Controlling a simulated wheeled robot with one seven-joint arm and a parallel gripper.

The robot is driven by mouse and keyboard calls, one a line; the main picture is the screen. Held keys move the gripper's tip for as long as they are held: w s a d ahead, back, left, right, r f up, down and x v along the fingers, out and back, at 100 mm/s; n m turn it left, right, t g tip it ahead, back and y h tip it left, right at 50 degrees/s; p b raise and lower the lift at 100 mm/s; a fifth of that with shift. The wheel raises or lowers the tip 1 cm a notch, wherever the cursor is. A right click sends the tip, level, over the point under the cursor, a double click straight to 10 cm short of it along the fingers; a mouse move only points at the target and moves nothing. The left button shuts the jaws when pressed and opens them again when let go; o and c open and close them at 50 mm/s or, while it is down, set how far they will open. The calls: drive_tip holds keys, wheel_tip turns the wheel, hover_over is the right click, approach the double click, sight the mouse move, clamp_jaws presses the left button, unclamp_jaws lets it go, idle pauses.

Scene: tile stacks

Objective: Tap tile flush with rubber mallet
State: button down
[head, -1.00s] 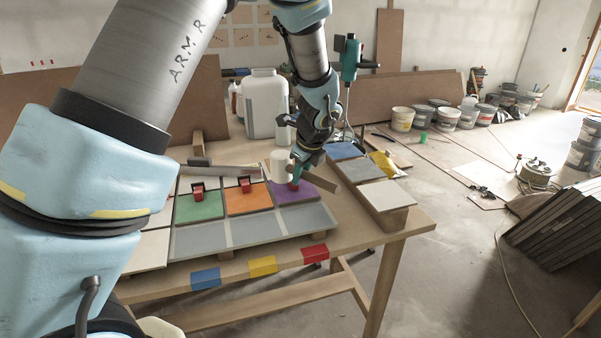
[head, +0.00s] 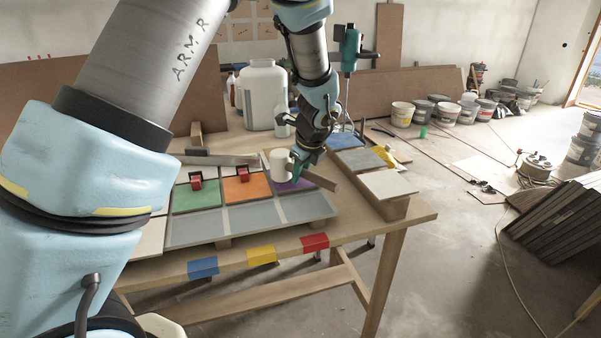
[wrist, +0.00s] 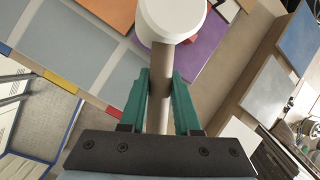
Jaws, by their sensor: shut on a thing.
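My gripper (head: 300,160) is shut on the wooden handle (wrist: 162,92) of a mallet, between its green fingers in the wrist view. The mallet's white, round head (head: 281,163) is over the purple tile (head: 285,186), which it partly hides. I cannot tell whether the head touches the tile. The head also shows at the top of the wrist view (wrist: 172,18). An orange tile (head: 258,187) and a green tile (head: 197,200) lie to its left, each with a red clip on top. A bit of red shows beside the head in the wrist view.
Grey tiles (head: 255,216) line the front of the panel. A wooden block with loose tiles (head: 388,183) stands at the right. A metal straightedge (head: 222,160) and a white jug (head: 264,95) are behind. Blue, yellow and red marks (head: 314,243) are on the table's front edge.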

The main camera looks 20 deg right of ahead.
drive_tip(key=shift+f+b, duration=0.7)
drive_tip(key=shift+f, duration=0.75)
wheel_tip(320, 180, up, 3)
drive_tip(key=p, duration=0.2)
drive_tip(key=shift+r+p, duration=0.1)
drive_tip(key=shift+p, duration=0.3)
